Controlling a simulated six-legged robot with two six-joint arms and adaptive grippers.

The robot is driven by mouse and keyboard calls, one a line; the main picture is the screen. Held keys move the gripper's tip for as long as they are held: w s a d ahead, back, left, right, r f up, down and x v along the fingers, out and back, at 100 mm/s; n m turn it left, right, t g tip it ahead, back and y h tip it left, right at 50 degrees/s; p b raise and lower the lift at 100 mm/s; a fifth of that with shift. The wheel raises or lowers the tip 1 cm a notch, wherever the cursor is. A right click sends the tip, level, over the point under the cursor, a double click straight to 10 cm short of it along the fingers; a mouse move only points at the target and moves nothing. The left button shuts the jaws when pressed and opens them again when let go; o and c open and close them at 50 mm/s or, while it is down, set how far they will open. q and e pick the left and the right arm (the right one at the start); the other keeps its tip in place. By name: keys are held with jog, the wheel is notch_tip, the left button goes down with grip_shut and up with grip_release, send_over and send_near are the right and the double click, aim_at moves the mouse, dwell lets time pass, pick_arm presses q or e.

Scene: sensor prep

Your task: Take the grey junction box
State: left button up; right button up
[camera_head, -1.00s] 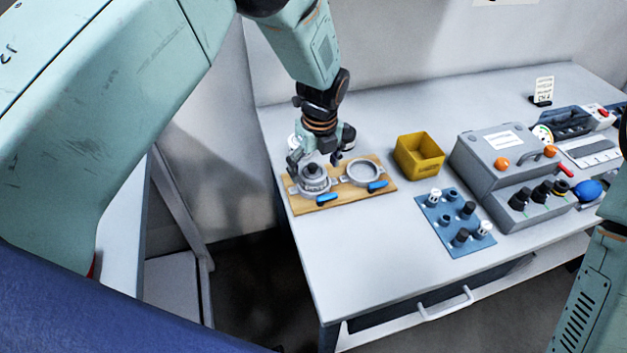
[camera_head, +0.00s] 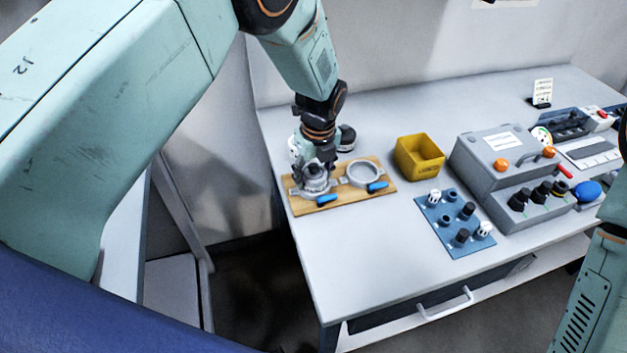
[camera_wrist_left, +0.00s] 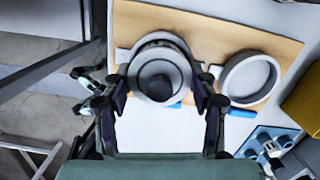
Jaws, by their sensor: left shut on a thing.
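The grey junction box (camera_head: 315,185) is round with a dark knob-like top. It sits in the left clamp of a wooden board at the table's left end. It also shows in the left wrist view (camera_wrist_left: 158,78), between the fingers. My left gripper (camera_head: 314,172) reaches down over it from above and is shut on it, one finger on each side. It also shows in the wrist view (camera_wrist_left: 160,92). The gripper hides part of the box in the head view. My right gripper is out of view; only part of my right arm shows at the right edge.
The wooden board (camera_head: 335,202) also carries an empty ring clamp (camera_head: 363,173) and blue handles. A yellow bin (camera_head: 419,157), a blue mat (camera_head: 452,232) with several small parts, and a grey control box (camera_head: 500,170) stand to the right. The front middle of the table is clear.

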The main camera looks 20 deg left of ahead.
pick_arm(q)
jog(key=c, duration=0.3)
notch_tip(320, 180, up, 9)
jog(key=shift+r+p, duration=0.1)
jog(key=shift+p, duration=0.4)
jog(key=shift+c, duration=0.3)
jog(key=shift+w+r, duration=0.1)
jog(key=shift+r, duration=0.25)
jog(key=o, duration=0.7)
jog(key=c, duration=0.3)
